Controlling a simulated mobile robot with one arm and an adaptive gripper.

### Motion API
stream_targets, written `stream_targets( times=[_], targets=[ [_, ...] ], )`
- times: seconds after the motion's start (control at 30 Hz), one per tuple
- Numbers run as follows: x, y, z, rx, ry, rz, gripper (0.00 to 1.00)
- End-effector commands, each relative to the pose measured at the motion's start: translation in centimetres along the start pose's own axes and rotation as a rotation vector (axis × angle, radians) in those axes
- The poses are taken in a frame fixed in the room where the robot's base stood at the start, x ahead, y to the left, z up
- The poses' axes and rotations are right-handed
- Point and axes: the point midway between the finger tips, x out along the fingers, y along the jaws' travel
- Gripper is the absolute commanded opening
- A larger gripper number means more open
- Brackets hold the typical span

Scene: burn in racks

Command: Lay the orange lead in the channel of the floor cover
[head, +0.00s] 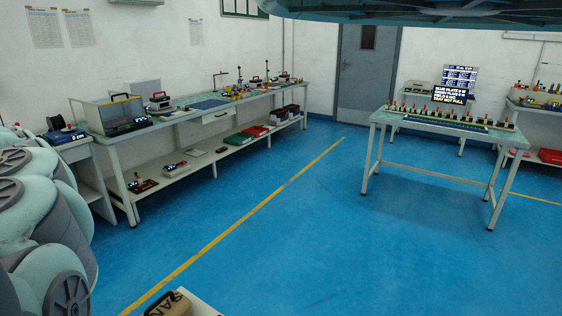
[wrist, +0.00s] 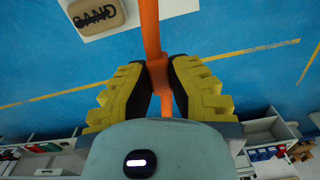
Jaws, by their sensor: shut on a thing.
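In the wrist view the orange lead (wrist: 150,28) runs down from the top edge into my gripper (wrist: 159,75). My gripper's two yellow fingers with dark pads are shut on it, and a thicker orange part sits between the pads. A short orange end shows below the pads. The lead's far end is out of view. I cannot make out the floor cover or its channel. My gripper does not show in the head view.
A tan sandbag (wrist: 100,14) lies on a pale flat piece (wrist: 183,7) on the blue floor. It also shows at the head view's bottom edge (head: 170,304). A long bench (head: 215,114) lines the left wall; a table (head: 440,121) stands right. The floor between is clear.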

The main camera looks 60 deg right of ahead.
Motion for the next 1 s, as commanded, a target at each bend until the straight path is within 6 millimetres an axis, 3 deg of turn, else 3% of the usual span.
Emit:
stream_targets(
  times=[0.03,0.1,0.4,0.47,0.67,1.0],
  targets=[
    [-3.7,-1.5,-0.8,-0.011,0.013,-0.003,0.00],
    [-7.2,-3.1,-1.2,-0.017,0.009,-0.005,0.00],
    [-19.5,-9.2,-0.3,-0.062,-0.007,0.006,0.00],
    [-21.8,-10.1,0.1,-0.072,-0.006,0.011,0.00],
    [-25.8,-9.8,0.0,-0.064,-0.016,0.010,0.00],
    [-34.5,-9.9,-0.1,-0.066,-0.015,0.010,0.00]
  ],
)
